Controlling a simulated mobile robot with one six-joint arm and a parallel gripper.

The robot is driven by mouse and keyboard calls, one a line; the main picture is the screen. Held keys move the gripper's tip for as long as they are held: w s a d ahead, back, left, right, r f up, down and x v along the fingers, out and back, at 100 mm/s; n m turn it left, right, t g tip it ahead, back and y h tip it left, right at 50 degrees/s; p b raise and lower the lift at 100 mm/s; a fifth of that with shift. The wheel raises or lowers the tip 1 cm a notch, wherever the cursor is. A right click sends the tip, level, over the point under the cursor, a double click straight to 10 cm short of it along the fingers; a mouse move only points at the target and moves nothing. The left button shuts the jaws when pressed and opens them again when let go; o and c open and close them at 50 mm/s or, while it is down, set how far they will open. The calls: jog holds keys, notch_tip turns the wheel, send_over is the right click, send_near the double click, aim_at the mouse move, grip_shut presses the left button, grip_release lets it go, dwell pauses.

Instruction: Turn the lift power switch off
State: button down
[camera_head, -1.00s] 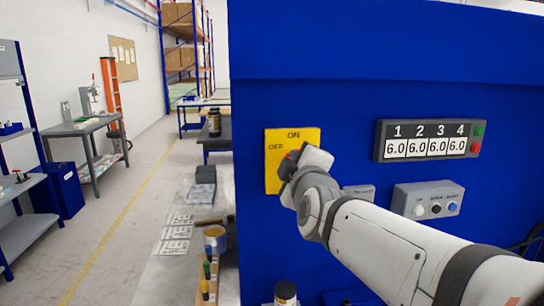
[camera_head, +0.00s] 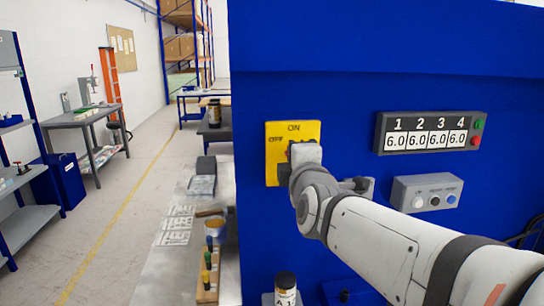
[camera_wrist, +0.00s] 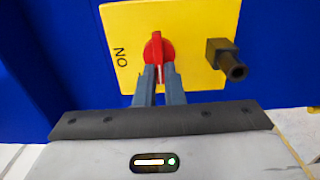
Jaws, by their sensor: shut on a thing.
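The power switch is a yellow plate (camera_head: 272,165) on the blue machine wall, with ON at its top and OFF at its left in the head view. In the wrist view the plate (camera_wrist: 195,22) carries a red rotary knob (camera_wrist: 157,46). My gripper (camera_wrist: 158,72) is shut on the red knob, one grey finger on each side. The knob's handle runs up and down in the wrist view, crosswise to the direction of the ON label at left. The OFF label is hidden there. In the head view my gripper (camera_head: 295,152) covers the knob.
A dark stub (camera_wrist: 228,60) sticks out of the plate beside the knob. A display (camera_head: 430,133) reading 6.0 several times and a grey button box (camera_head: 427,194) are to the right. A metal bench (camera_head: 165,265) with small items stands at left.

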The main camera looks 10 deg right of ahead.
jog(key=c, duration=1.5)
grip_release()
jog(key=s+p, duration=0.4)
jog(key=s, duration=0.3)
jog(key=shift+s, duration=0.4)
jog(key=shift+f, duration=0.15)
